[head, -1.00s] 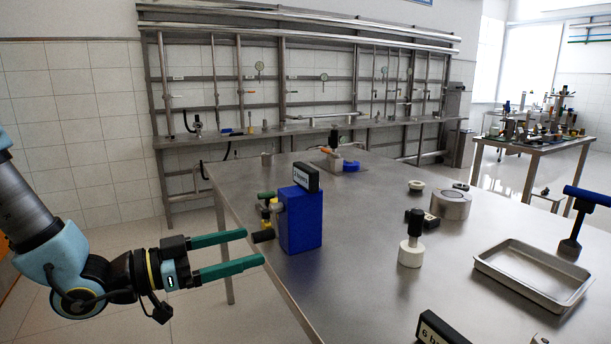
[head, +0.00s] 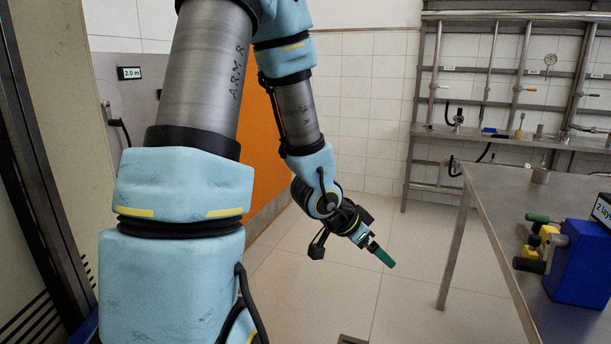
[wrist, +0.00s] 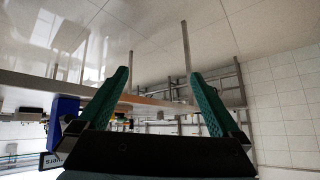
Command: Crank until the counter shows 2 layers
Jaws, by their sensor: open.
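The blue separator box (head: 580,262) stands on the table's near left part, at the right edge of the head view. Its counter (head: 603,209) is cut off by the frame; "2 lay" can be read. Green, yellow and black handle parts (head: 540,244) stick out on its left side; which one is the crank I cannot tell. My gripper (head: 383,256) hangs over the floor left of the table, apart from the box and empty. In the wrist view my gripper (wrist: 158,80) has its green fingers spread. That view is upside down, with the blue box (wrist: 62,115) at left.
The steel table (head: 505,200) has its left edge between my gripper and the box. A wall bench (head: 500,140) with pipes and gauges stands behind. An orange panel (head: 275,150) is behind my arm. The floor around my gripper is clear.

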